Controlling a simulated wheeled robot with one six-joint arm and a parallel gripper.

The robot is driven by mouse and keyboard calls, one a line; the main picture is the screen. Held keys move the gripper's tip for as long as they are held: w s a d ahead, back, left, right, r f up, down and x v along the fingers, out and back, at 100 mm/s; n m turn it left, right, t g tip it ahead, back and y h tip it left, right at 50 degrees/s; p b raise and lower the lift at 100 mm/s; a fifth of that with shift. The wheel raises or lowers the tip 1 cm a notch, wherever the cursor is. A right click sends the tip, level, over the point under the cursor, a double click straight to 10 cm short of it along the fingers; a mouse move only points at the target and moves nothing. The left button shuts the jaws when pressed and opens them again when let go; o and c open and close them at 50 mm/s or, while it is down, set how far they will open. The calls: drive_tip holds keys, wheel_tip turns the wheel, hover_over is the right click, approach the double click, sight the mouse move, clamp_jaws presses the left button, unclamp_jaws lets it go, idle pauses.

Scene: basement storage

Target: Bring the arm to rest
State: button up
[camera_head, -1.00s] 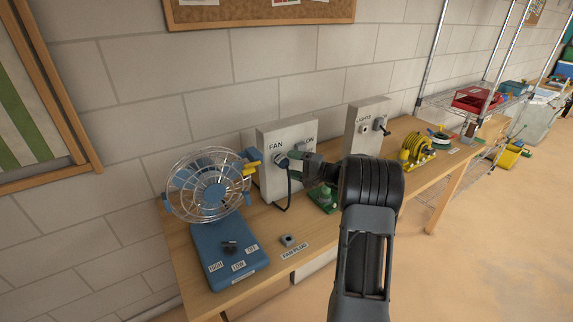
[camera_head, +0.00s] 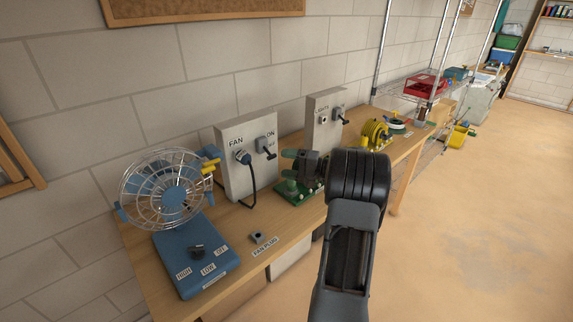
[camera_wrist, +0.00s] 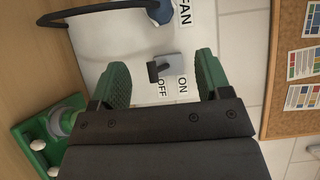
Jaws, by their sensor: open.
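My gripper (camera_head: 290,164) is open and empty in front of the grey FAN box (camera_head: 232,182), to the right of its plug. In the wrist view its two green fingers (camera_wrist: 163,85) stand apart, with the box's switch (camera_wrist: 165,68) seen between them, by the ON and OFF labels. A dark plug (camera_head: 243,157) sits in the FAN box, and its cable hangs down to the table. My arm reaches in from the lower right and hides part of the table.
A blue fan (camera_head: 195,260) with a wire cage stands at the left of the wooden table (camera_head: 290,215). A LIGHTS box (camera_head: 322,120), a green board (camera_head: 290,190) and a yellow reel (camera_head: 375,132) are close by. A wire shelf (camera_head: 400,95) stands beyond. The floor at right is clear.

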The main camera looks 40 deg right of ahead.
idle(0.6)
drive_tip(key=s+a+f+m+g+h, duration=0.2)
drive_tip(key=s+a+f+g, duration=0.15)
drive_tip(key=f, duration=0.35)
drive_tip(key=s+a+f+n+g+h+p, duration=0.1)
drive_tip(key=s+a+n+g+h, duration=0.1)
drive_tip(key=s+a+g, duration=0.45)
drive_tip(key=s+a+r+n+h+p, duration=0.1)
drive_tip(key=s+a+r+n+h, duration=0.3)
drive_tip(key=a, duration=0.3)
drive_tip(key=s+a+r+n+h+p, duration=0.2)
drive_tip(key=s+a+r+n+h, duration=0.1)
drive_tip(key=s+a+r+n, duration=0.2)
drive_tip(key=s+a+n, duration=0.1)
drive_tip(key=a, duration=0.1)
drive_tip(key=shift+s+a+r+h, duration=0.3)
drive_tip(key=shift+s+a+h, duration=0.05)
drive_tip(key=shift+h, duration=0.05)
